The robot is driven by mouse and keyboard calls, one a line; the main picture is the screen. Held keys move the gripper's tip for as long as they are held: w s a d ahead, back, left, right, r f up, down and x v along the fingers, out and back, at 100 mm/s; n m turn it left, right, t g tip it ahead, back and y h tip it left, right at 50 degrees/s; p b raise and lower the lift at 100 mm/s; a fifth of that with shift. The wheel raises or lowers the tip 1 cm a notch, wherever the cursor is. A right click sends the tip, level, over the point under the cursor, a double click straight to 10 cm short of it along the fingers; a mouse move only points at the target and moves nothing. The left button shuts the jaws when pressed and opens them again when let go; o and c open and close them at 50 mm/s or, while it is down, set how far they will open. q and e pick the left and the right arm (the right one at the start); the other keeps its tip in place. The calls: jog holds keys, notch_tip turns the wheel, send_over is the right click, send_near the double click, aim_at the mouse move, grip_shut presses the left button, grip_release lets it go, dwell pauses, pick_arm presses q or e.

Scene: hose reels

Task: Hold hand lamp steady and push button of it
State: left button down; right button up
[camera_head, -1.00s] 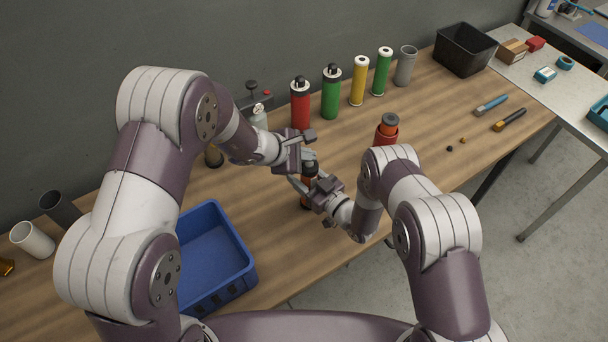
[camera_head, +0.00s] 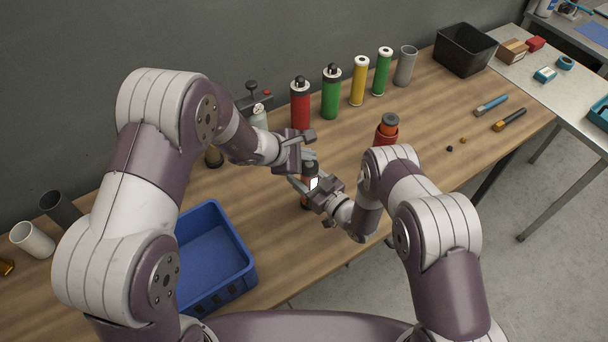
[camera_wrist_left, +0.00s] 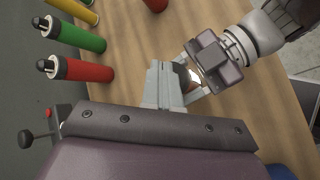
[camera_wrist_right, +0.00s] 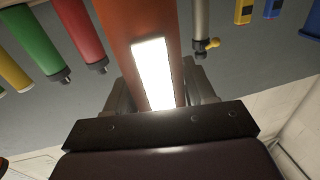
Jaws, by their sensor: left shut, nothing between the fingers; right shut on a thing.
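The hand lamp (camera_head: 306,198) is an orange-brown upright body at the table's front middle. A bright white panel glows on it, large in the right wrist view (camera_wrist_right: 152,75). My right gripper (camera_head: 315,186) is shut around the lamp. My left gripper (camera_head: 308,166) is shut and empty, with its fingertips at the lamp's upper end. In the left wrist view its closed fingers (camera_wrist_left: 166,82) hide most of the lamp. The button is hidden, and I cannot tell whether the fingertips touch it.
A blue bin (camera_head: 245,262) stands at the left front. Red (camera_head: 300,108), green (camera_head: 331,95) and yellow (camera_head: 359,82) cylinders line the back. A red-orange cylinder (camera_head: 387,133) stands right of the grippers.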

pick_arm(q)
jog(key=shift+r, duration=0.15)
notch_tip(320, 180, up, 6)
jog(key=shift+f, duration=0.1)
pick_arm(e)
jog(key=o, duration=1.3)
jog(key=shift+c, duration=0.2)
